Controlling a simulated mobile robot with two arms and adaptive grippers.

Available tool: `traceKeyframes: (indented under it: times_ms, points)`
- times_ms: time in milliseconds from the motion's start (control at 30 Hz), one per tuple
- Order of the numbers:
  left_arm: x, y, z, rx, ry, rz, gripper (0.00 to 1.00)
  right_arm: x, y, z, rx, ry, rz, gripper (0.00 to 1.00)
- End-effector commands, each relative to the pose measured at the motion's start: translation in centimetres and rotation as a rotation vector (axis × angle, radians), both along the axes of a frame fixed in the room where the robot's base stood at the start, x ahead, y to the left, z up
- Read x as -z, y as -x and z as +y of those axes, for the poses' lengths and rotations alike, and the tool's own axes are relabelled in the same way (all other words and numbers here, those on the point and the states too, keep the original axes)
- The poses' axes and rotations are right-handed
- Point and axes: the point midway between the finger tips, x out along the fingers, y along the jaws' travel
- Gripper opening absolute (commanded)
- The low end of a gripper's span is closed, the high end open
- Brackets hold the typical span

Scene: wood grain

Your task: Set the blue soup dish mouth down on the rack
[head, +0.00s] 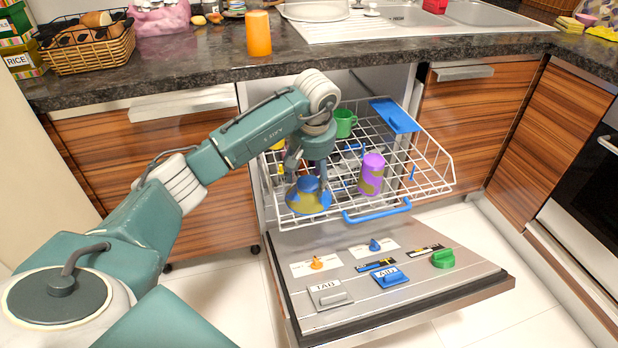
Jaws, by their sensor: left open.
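The blue soup dish (308,203), patterned with yellow-olive patches, is at the front left of the white wire rack (428,168). It looks mouth down, with its wide side low and narrower part up. My left gripper (308,178) is directly over the dish, open, with its fingers pointing down at the dish's upper part. Whether the fingers touch it I cannot tell. The gripper hides part of the dish's top. My right gripper is not in view.
A purple patterned cup (371,173) stands right of the dish in the rack. A green mug (345,122) is at the rack's back. The open dishwasher door (440,290) lies below. An orange cup (258,34) stands on the dark counter (190,62) above.

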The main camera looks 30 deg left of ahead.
Motion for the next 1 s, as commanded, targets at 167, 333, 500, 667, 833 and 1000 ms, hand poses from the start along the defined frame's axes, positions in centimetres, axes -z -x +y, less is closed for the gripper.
traceKeyframes:
  times_ms: [167,333,500,667,833,1000]
  points:
    - [-4.1,0.4,-0.5,0.0,0.0,-0.006,0.67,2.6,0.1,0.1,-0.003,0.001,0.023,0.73]
    - [-7.5,1.0,-1.1,-0.001,-0.001,-0.004,0.67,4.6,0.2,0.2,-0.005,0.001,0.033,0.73]
    - [-9.6,1.4,-1.5,-0.001,0.0,-0.002,0.67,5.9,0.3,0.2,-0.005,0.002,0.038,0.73]
    - [-10.4,1.6,-1.6,-0.001,0.0,-0.001,0.67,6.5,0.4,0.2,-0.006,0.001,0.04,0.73]
    - [-10.4,1.6,-1.7,-0.001,0.0,0.0,0.67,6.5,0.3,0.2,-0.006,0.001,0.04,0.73]
    - [-10.4,1.6,-1.7,-0.001,0.0,0.0,0.67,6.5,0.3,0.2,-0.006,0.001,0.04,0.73]
